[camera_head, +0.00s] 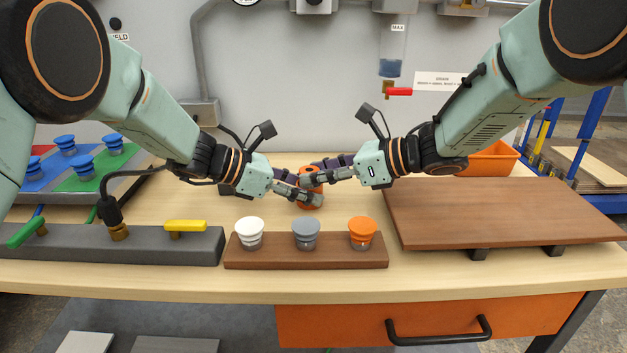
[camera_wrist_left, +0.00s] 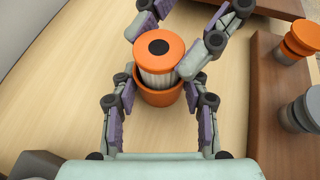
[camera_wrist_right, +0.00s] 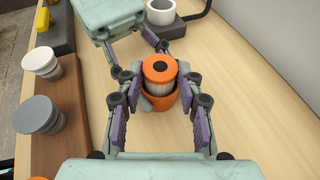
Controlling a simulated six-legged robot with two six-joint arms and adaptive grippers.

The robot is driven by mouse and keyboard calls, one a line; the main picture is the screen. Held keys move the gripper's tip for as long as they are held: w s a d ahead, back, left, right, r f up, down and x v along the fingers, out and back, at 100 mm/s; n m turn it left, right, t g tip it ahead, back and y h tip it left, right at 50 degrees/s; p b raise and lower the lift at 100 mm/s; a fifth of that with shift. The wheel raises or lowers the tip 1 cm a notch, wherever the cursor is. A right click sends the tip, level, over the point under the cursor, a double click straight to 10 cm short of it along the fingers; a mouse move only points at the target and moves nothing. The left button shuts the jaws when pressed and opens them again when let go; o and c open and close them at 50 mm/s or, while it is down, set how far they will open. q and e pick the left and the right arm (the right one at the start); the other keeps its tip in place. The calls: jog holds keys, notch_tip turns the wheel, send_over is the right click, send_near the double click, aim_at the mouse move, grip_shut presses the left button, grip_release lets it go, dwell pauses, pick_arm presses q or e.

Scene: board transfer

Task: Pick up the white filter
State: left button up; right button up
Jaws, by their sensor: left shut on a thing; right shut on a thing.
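A white-capped filter (camera_head: 249,232) stands at the left end of the brown wooden rack (camera_head: 306,262); it also shows in the right wrist view (camera_wrist_right: 42,62). Neither gripper touches it. Beside it stand a grey-capped filter (camera_head: 306,232) and an orange-capped one (camera_head: 362,232). Behind the rack, a pleated white filter with an orange cap (camera_wrist_left: 157,50) stands in an orange cup (camera_wrist_left: 160,97). My left gripper (camera_wrist_left: 160,85) appears shut on the cup. My right gripper (camera_wrist_right: 160,82) appears shut on the orange-capped filter in it. Their fingers partly hide the pair in the head view.
A grey block with a yellow lever (camera_head: 185,226) and a green lever (camera_head: 27,233) lies left of the rack. A raised brown board (camera_head: 490,210) is at the right. An orange bin (camera_head: 492,158) stands behind it. A white ring-shaped cup (camera_wrist_right: 160,12) stands beyond my left gripper.

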notch_tip(320, 180, up, 10)
dwell(0.5)
pick_arm(q)
jog(key=o, duration=0.9)
jog(key=shift+a+r, duration=0.1)
jog(key=v, duration=1.1)
jog(key=shift+s+a+r, duration=0.1)
jog(key=shift+s+a, duration=0.05)
jog(key=shift+a, duration=0.2)
